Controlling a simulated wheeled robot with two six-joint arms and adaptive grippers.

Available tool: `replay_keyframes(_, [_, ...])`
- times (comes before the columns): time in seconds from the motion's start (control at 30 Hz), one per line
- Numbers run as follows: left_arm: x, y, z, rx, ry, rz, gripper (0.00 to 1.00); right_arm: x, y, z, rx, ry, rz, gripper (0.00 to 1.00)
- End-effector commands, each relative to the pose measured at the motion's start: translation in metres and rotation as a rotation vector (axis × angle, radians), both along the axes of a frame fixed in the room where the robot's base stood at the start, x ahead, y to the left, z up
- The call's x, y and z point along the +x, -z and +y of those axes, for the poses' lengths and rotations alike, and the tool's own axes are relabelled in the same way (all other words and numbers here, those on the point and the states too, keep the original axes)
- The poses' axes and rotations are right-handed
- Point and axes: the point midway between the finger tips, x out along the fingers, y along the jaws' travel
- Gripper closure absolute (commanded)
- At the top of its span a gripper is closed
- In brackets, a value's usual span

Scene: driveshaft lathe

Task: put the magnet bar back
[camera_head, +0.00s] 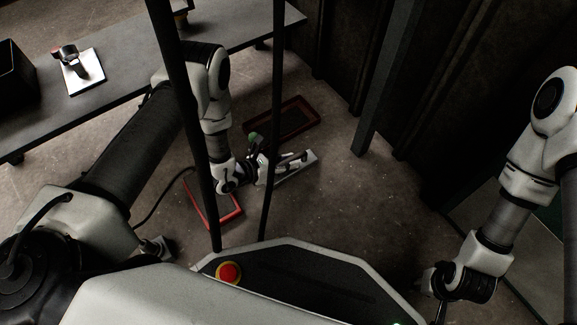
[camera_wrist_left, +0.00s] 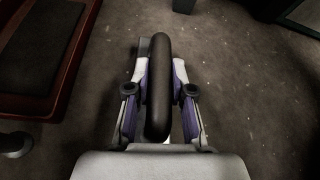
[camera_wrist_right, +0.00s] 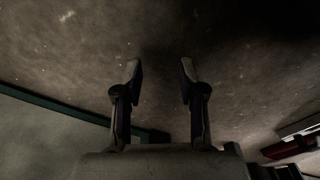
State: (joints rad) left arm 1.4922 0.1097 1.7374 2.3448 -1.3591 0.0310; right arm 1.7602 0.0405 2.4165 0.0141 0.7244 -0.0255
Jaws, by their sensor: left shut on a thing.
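My left gripper (camera_head: 277,168) is shut on this handle, and the gripper hides part of the bar. In the left wrist view the fingers (camera_wrist_left: 160,88) press on the handle from both sides. My right gripper (camera_wrist_right: 160,72) is open and empty in the right wrist view, over bare floor. In the head view it is at the lower right (camera_head: 437,302).
A dark red-rimmed tray (camera_head: 318,109) lies on the floor behind the left gripper. A red frame (camera_head: 232,219) lies nearer. A grey table (camera_head: 118,72) at upper left bears a black device on a white plate (camera_head: 88,84). Dark upright posts (camera_head: 278,60) stand close to the left arm.

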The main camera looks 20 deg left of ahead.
Motion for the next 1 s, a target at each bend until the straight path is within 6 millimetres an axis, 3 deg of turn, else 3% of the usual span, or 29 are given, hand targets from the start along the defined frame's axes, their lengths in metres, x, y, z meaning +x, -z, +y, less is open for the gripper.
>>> replay_keyframes(0.27, [0.0, 0.0, 0.0, 0.0, 0.0, -0.001, 1.0, 0.0, -0.001, 0.0, 0.0, -0.001, -0.001, 0.6])
replay_keyframes(0.3, [0.0, 0.002, 0.0, 0.0, -0.001, 0.0, 0.75, 0.0, -0.001, 0.0, 0.0, -0.001, -0.001, 0.6])
replay_keyframes(0.37, [0.0, 0.001, 0.0, 0.0, -0.001, 0.0, 0.53, 0.0, -0.001, 0.0, 0.0, -0.001, -0.001, 0.6])
replay_keyframes(0.7, [0.0, -0.002, 0.0, 0.0, -0.001, -0.001, 0.53, 0.0, -0.002, 0.0, 0.0, -0.001, 0.0, 0.6])
replay_keyframes(0.87, [-0.016, -0.017, 0.015, 0.0, -0.004, 0.004, 0.53, -0.005, -0.026, 0.0, 0.003, 0.005, 0.014, 0.6])
replay_keyframes(1.0, [-0.041, -0.033, 0.038, 0.001, -0.006, 0.004, 0.53, -0.013, -0.054, 0.001, 0.007, 0.015, 0.037, 0.6])
